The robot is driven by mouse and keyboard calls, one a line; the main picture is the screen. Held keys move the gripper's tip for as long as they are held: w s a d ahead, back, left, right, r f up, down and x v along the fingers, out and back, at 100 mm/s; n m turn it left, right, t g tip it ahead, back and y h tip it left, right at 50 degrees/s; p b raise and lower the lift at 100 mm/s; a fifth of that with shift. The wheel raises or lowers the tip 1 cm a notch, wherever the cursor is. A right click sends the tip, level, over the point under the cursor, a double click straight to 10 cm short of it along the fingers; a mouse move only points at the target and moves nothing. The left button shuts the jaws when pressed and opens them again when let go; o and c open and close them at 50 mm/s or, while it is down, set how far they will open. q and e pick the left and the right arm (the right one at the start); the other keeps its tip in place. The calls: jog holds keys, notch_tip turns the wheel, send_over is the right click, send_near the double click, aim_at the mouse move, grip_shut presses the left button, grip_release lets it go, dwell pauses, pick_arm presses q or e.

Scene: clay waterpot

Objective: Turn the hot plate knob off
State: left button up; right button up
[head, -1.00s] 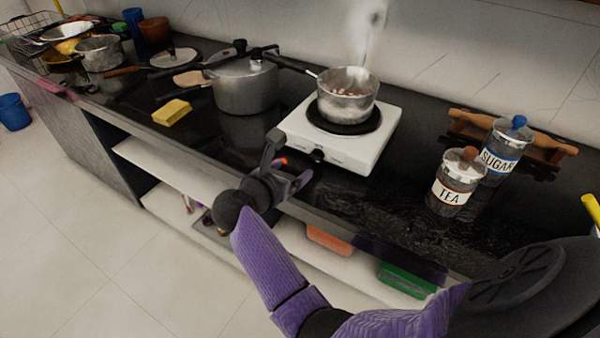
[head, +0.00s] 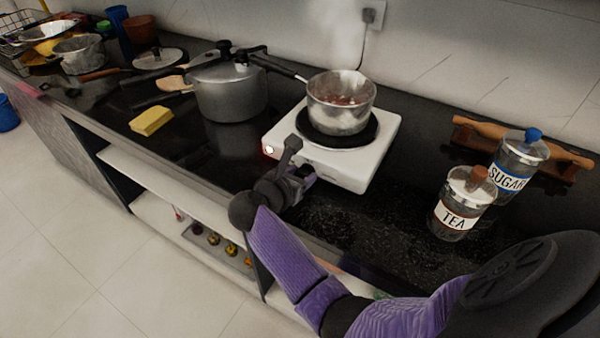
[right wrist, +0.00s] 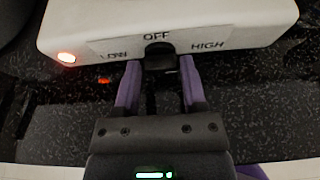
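The white hot plate (head: 350,165) stands on the black counter, with its indicator light (head: 268,149) glowing at the front left corner. The dark knob (right wrist: 160,57) sits just below the OFF label. My right gripper (right wrist: 160,72) is open, with its purple fingertips on either side of the knob; I cannot tell whether they touch it. In the head view my right gripper (head: 303,175) hides the knob. My left gripper is out of view.
A steaming saucepan (head: 340,105) sits on the burner, its handle reaching left toward a pressure cooker (head: 230,95). TEA (head: 460,205) and SUGAR (head: 518,165) jars stand at the right, before a rolling pin (head: 490,130). A yellow sponge (head: 151,121) lies left. Open shelves (head: 160,180) lie below the counter.

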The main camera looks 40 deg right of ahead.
grip_shut()
jog(key=shift+n, duration=0.3)
jog(key=shift+w+a+f+n+g+h, duration=0.15)
jog(key=shift+n+g+h, duration=0.15)
jog(key=shift+n+g, duration=0.25)
jog(key=shift+w+n+g+h+b, duration=0.15)
jog(key=shift+n+g+h+b, duration=0.25)
jog(key=shift+n+g+b, duration=0.55)
jog(key=shift+n, duration=0.6)
